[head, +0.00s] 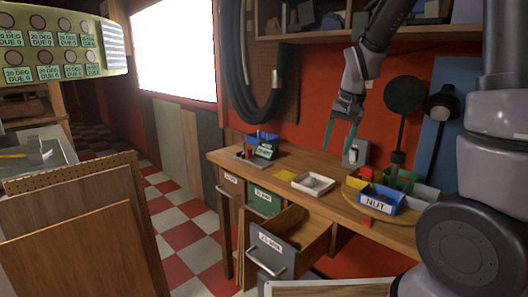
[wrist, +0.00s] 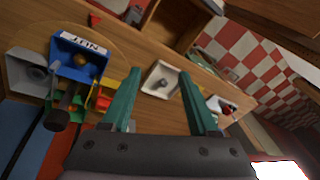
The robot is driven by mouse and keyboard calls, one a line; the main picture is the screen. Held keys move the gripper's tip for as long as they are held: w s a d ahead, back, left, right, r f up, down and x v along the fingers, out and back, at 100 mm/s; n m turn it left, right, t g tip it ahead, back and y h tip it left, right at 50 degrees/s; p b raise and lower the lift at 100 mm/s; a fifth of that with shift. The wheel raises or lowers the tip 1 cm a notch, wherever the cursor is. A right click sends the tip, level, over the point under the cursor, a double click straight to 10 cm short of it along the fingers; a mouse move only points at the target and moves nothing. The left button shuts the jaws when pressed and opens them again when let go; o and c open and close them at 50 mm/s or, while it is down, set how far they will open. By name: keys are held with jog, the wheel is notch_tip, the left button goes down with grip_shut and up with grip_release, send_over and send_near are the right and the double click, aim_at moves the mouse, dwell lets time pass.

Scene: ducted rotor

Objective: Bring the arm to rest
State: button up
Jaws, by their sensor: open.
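My arm reaches in from the right in the head view, bent downward above the workbench (head: 330,176). My gripper (head: 341,137) hangs over the bench with its two green fingers apart and nothing between them. In the wrist view the fingers of my gripper (wrist: 155,100) are also spread and empty. Behind them, on the bench, lies a white tray (wrist: 160,78) with a small grey item in it. The same white tray (head: 301,181) shows below the gripper in the head view, apart from it.
A blue bin labelled NUT (head: 374,197) stands with other coloured bins on a round wooden board at the right. A drawer (head: 285,245) is pulled open below the bench. A blue bin (head: 262,138) sits at the back left. A pegboard panel (head: 80,215) stands at the left.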

jog(key=s+d+r+t, duration=0.2)
jog(key=s+r, duration=0.5)
jog(key=s, duration=0.1)
jog(key=s+d+r+t, duration=0.2)
jog(key=s+r, duration=0.6)
jog(key=s, duration=0.1)
jog(key=shift+r+m+t+y, duration=0.25)
jog(key=shift+m+t+y, duration=0.05)
jog(key=shift+t, duration=0.1)
